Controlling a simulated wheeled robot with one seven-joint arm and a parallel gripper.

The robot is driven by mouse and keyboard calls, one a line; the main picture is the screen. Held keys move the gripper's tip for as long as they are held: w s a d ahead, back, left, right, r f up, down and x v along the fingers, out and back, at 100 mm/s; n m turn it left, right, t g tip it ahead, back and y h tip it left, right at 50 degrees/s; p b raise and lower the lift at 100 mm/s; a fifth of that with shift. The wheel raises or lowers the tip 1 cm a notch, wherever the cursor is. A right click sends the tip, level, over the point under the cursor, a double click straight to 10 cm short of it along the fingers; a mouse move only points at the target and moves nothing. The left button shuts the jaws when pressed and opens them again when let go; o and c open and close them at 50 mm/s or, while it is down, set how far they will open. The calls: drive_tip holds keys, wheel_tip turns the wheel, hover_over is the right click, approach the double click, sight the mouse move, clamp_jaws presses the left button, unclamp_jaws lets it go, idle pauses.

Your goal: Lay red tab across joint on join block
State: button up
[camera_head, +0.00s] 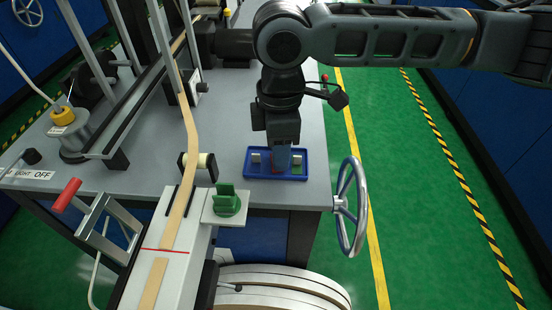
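The join block (187,268) is the pale block at the front, with a thin red line (172,250) across it. A tan tape strip (178,218) runs down onto the block and ends near this line. A second tan piece (153,284) lies below it, with a gap between the two. My gripper (282,160) points down over the blue tray (262,177). A small reddish patch (278,169), perhaps the red tab, shows in the tray under the gripper, mostly hidden. The fingers are too small and dark to tell whether they are open or shut.
A green clamp-like part (227,201) stands on a pale plate right of the join block. A roller (197,167) sits behind the block. A handwheel (351,206) is at the table's right edge, and a red-handled lever (66,195) at the left.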

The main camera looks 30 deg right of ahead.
drive_tip(key=shift+c, duration=0.3)
clamp_jaws()
idle(0.5)
